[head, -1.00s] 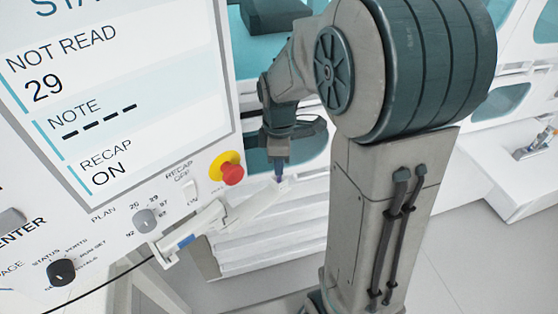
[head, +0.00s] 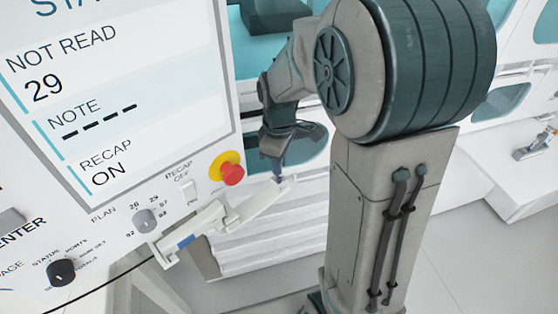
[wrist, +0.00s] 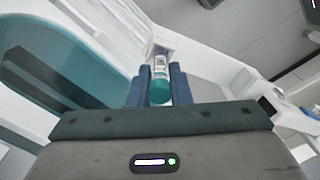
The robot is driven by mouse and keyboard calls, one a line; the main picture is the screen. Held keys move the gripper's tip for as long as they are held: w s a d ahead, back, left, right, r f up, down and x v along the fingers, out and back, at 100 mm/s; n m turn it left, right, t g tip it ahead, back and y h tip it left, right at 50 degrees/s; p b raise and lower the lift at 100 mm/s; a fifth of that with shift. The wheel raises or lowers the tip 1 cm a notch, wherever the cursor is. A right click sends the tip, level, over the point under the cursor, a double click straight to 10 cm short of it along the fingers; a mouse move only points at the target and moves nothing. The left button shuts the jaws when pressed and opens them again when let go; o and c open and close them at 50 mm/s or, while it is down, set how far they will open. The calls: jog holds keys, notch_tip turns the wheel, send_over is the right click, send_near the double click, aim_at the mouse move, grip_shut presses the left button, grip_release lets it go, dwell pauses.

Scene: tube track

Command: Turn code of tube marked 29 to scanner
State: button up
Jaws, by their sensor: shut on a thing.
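The tube (wrist: 159,68) has a teal cap and a pale label with small dark print, too small to read. It stands between the two blue fingers of my gripper (wrist: 160,88) in the wrist view. My gripper (head: 278,168) is shut on it, low over the end of a white track (head: 235,212) in the head view. The tube itself is hard to make out there. The screen (head: 110,90) reads "NOT READ 29", NOTE with dashes, and RECAP ON. I cannot tell which part is the scanner.
A red and yellow button (head: 231,173), a RECAP switch (head: 190,190) and a plan dial (head: 145,221) sit on the panel left of my gripper. White ribbed steps (head: 270,240) lie below the track. A white bench (head: 500,170) stands at the right.

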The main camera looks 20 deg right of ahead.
jog(key=shift+m, duration=1.4)
jog(key=shift+f, duration=0.25)
jog(key=o, duration=0.8)
notch_tip(320, 180, up, 14)
jog(key=shift+f+b, duration=0.1)
jog(key=shift+b, duration=0.35)
